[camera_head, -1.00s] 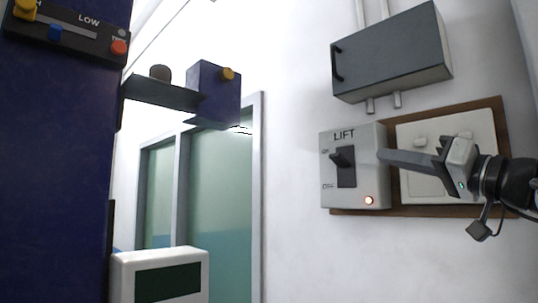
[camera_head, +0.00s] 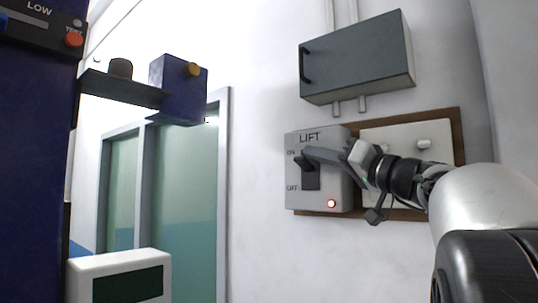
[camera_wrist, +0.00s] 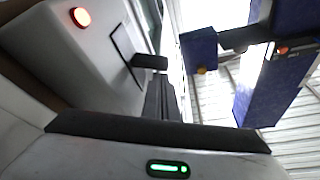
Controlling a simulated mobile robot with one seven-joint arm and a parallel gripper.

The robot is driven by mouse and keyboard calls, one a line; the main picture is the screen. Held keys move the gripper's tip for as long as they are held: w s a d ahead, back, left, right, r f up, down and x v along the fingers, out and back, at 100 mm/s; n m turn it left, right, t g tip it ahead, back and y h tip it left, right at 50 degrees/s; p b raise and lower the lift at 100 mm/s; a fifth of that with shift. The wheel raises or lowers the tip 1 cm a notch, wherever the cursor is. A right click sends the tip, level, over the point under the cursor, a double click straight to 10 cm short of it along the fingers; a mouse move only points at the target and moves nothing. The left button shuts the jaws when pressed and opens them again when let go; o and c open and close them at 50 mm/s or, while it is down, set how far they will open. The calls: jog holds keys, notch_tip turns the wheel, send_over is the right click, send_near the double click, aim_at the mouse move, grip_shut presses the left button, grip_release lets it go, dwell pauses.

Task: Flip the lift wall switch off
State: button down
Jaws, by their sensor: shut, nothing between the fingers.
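The lift switch box (camera_head: 333,190) is a grey box on the wall marked LIFT, with ON above and OFF below. Its dark toggle lever (camera_head: 300,161) sticks out and points up towards ON. A red lamp (camera_head: 331,203) glows at its lower right. My gripper (camera_head: 306,152) is shut and empty, its fingertips at the upper part of the lever. Whether they touch it I cannot tell. In the wrist view the lever (camera_wrist: 150,62) shows beside the finger ends, and the red lamp (camera_wrist: 80,17) is lit.
A dark grey cabinet (camera_head: 360,60) hangs above the switch box. A pale switch plate (camera_head: 400,136) on a brown board sits to its right, partly behind my arm. A blue machine (camera_head: 35,150) stands at left, and a white box with a dark screen (camera_head: 118,285) is below.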

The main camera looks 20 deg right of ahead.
aim_at(315, 167)
jog(key=shift+a+f+n+b, duration=0.15)
jog(key=shift+n+b, duration=0.25)
jog(key=shift+b, duration=0.45)
jog(key=shift+f+n+b, duration=0.2)
jog(key=shift+n+b, duration=0.1)
jog(key=shift+b, duration=0.25)
jog(key=f+n+y+b, duration=0.1)
jog(key=n+b, duration=0.1)
jog(key=b, duration=0.1)
jog(key=n+y+b, duration=0.1)
jog(key=n+b, duration=0.1)
jog(key=b, duration=0.1)
jog(key=shift+s+a+f+g, duration=0.15)
jog(key=shift+s+f+g, duration=0.05)
jog(key=shift+f+g, duration=0.2)
jog(key=n+y+b, duration=0.1)
jog(key=n+b, duration=0.1)
jog(key=n, duration=0.1)
jog(key=f+n+g+y+b, duration=0.1)
jog(key=n+b, duration=0.1)
jog(key=shift+a+n, duration=0.1)
jog(key=shift+n, duration=0.3)
jog(key=shift+s+a+r+g+y, duration=0.1)
jog(key=shift+s+r+g+y, duration=0.05)
jog(key=shift+r+g+y, duration=0.2)
jog(key=shift+f, duration=0.15)
